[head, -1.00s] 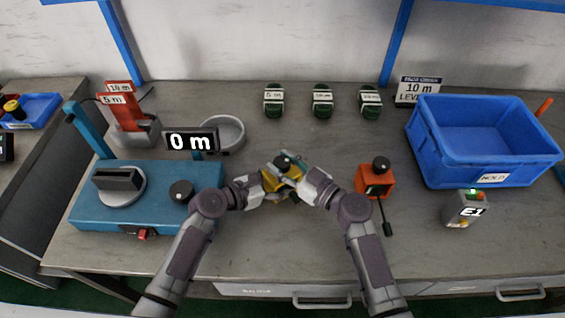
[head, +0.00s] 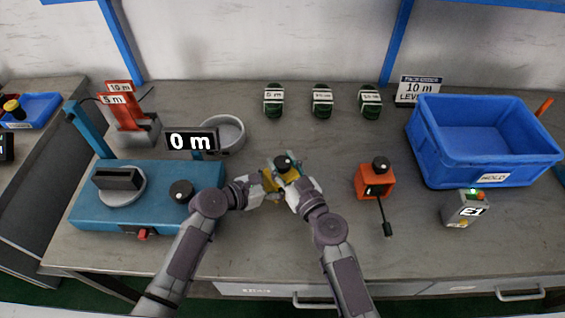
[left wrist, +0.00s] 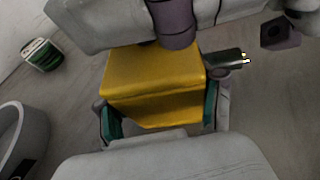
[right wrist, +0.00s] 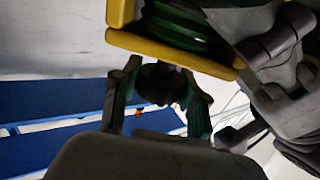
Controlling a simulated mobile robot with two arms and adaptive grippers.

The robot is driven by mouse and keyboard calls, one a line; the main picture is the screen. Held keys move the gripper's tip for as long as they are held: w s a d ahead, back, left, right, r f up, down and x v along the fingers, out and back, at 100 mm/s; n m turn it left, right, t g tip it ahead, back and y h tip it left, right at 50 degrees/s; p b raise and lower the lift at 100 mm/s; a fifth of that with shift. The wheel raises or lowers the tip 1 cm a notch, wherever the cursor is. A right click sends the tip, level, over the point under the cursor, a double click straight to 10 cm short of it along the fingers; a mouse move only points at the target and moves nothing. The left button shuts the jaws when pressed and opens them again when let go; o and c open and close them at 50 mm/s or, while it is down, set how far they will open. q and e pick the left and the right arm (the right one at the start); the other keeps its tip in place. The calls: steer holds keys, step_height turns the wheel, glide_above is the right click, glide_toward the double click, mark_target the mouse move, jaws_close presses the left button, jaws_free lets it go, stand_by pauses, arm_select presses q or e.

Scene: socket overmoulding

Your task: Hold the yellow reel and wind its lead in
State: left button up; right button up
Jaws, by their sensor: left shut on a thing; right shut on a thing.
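The yellow reel (head: 268,181) is held above the middle of the bench. My left gripper (head: 262,190) is shut on it from the left; in the left wrist view the reel's yellow body (left wrist: 150,85) sits between the fingers (left wrist: 160,120). A dark plug with bright pins (left wrist: 228,58) shows beside the reel there. My right gripper (head: 289,172) is shut on the reel's black knob (head: 283,162); the right wrist view shows the knob (right wrist: 155,85) between the fingers (right wrist: 160,100). Green lead (right wrist: 180,28) shows inside the reel there. How much lead hangs out is hidden.
An orange reel (head: 375,182) with a dangling plug stands right of my grippers. A blue bin (head: 490,175) and a grey E1 box (head: 465,208) are at right. A teal machine (head: 140,215) and a "0 m" display (head: 190,141) are at left.

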steer(key=o, duration=1.2)
steer(key=shift+c, duration=0.2)
steer(key=v, duration=1.2)
